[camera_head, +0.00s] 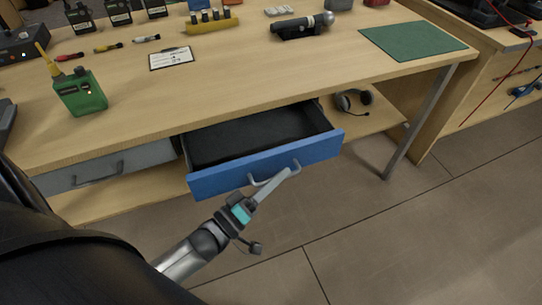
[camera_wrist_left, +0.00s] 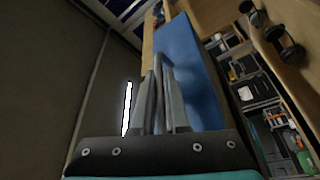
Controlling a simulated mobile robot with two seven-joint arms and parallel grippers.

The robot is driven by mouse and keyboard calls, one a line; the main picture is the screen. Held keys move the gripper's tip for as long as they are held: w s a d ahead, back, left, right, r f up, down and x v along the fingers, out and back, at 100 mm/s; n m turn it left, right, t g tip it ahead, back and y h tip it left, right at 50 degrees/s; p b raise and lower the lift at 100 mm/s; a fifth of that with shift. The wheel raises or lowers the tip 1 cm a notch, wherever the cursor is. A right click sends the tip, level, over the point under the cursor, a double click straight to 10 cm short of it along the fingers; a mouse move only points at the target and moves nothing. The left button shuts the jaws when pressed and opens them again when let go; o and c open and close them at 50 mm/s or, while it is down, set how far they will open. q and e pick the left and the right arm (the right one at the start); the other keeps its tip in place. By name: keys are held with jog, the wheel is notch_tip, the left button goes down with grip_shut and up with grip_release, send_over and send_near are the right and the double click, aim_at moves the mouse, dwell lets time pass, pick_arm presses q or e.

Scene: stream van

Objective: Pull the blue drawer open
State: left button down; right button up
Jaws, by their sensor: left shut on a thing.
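The blue drawer (camera_head: 225,180) sits under the wooden table and is pulled out, showing its empty dark interior. Its front carries a grey bar handle (camera_head: 262,182). My left gripper (camera_head: 284,176) is at the handle, with its fingers shut on it. In the left wrist view the fingers (camera_wrist_left: 163,98) close around the handle beside the blue drawer front (camera_wrist_left: 190,65). My right gripper is not in view.
A grey drawer (camera_head: 120,165) to the left is shut. Headphones (camera_head: 352,100) lie on the lower shelf. The floor in front is clear.

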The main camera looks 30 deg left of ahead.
pick_arm(q)
jog(key=s+d+p, duration=0.2)
jog(key=s+d, duration=0.3)
jog(key=shift+d, duration=0.3)
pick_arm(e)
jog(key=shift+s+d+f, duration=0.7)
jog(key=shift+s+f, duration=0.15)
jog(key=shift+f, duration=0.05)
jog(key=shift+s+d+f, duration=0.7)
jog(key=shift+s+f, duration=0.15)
pick_arm(q)
jog(key=c, duration=0.9)
grip_release()
jog(key=shift+w, duration=0.1)
jog(key=v, duration=1.5)
jog(key=shift+s+p, duration=0.2)
jog(key=shift+p, duration=0.1)
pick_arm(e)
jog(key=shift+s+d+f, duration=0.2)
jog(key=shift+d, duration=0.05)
